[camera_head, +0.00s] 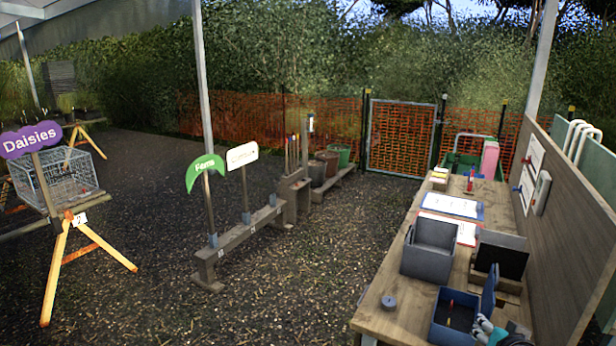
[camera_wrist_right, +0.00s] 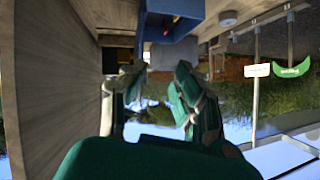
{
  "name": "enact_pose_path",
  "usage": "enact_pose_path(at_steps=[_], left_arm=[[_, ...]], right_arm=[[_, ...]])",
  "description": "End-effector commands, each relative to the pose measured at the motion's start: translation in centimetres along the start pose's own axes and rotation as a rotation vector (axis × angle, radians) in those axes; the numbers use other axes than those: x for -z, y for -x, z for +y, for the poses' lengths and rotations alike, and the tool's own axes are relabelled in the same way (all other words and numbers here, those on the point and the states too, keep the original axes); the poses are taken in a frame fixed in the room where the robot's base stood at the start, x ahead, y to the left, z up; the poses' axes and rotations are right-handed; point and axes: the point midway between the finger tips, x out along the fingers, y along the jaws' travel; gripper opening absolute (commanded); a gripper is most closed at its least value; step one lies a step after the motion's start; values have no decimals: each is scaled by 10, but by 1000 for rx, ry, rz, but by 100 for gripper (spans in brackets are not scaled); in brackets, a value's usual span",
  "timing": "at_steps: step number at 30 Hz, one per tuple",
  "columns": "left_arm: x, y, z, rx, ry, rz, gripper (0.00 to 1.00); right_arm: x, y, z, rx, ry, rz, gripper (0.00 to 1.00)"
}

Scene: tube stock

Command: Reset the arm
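My right gripper (camera_head: 488,332) shows at the bottom right of the head view, beside the open blue box (camera_head: 437,333) on the wooden bench (camera_head: 388,318). In the right wrist view, which is upside down, the two green-and-grey fingers of my right gripper (camera_wrist_right: 158,72) stand apart with nothing visible held between them. The blue box (camera_wrist_right: 172,35) shows beyond the fingertips there, with small red and yellow items inside. Most of my right arm is hidden in the head view. My left gripper is in neither view.
A grey open box (camera_head: 428,262), a dark stand (camera_head: 502,258), papers (camera_head: 450,205) and a small grey round piece (camera_head: 389,302) crowd the bench. A wooden panel (camera_head: 570,240) rises along its right side. Open gravel ground (camera_head: 300,270) lies left of the bench.

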Motion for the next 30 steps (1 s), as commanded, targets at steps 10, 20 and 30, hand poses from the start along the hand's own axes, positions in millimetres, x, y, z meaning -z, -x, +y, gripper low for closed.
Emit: enact_pose_path(at_steps=[10,20,30], left_arm=[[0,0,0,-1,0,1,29],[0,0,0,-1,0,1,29],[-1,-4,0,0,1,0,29]], right_arm=[[-205,114,-23,51,445,-448,31],[-278,194,-25,117,602,-659,31],[-334,213,-20,154,670,-778,31]])
